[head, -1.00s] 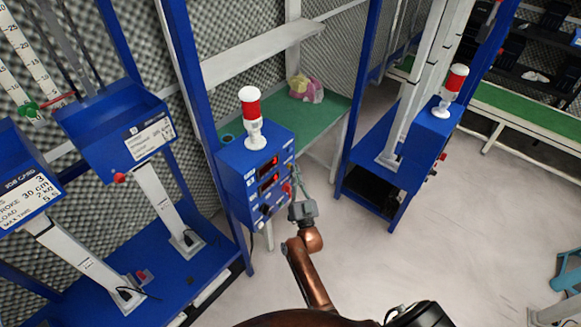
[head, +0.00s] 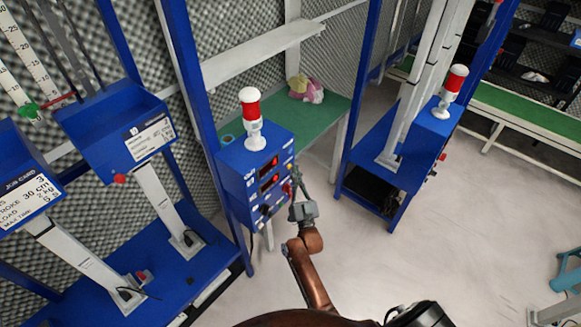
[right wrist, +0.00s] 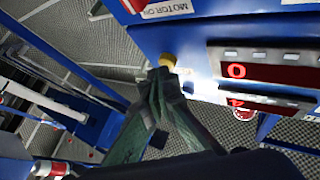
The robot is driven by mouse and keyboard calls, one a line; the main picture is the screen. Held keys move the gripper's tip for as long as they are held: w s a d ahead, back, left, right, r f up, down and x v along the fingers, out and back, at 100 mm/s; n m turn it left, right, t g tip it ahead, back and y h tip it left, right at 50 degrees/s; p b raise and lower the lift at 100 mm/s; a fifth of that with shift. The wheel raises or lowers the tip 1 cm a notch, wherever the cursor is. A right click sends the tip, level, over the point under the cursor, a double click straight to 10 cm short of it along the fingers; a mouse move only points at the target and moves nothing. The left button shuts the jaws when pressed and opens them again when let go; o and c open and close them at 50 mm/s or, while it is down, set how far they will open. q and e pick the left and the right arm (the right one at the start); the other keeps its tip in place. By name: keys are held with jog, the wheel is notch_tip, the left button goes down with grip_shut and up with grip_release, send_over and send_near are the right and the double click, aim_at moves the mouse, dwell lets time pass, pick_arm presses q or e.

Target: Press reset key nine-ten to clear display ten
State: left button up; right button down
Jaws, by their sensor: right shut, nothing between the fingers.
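A blue control box (head: 240,178) with a red-and-white lamp on top carries two red-lit displays on its front; the upper display (head: 269,161) and lower display (head: 270,182) show in the head view. In the right wrist view the upper display (right wrist: 237,71) reads 0, and the lower one (right wrist: 236,102) is partly cut by glare. A round yellow key (right wrist: 168,60) sits on the panel beside the displays. My right gripper (head: 295,178) is shut and empty in front of the panel. Its tips overlap the key in the wrist view; I cannot tell whether they touch. My left gripper is out of view.
A green bench (head: 318,127) with a pink-and-yellow bundle stands behind the box. Another blue machine (head: 385,165) with a lamp stands to the right. Blue test stands (head: 120,135) with white cards fill the left. The pale floor at right is mostly clear.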

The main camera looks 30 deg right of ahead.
jog(key=shift+s+d, duration=0.2)
jog(key=shift+s, duration=0.3)
jog(key=s, duration=0.1)
jog(key=s+d+p, duration=0.1)
jog(key=s, duration=0.1)
jog(key=s+d+p, duration=0.1)
jog(key=shift+s, duration=0.3)
dwell(0.7)
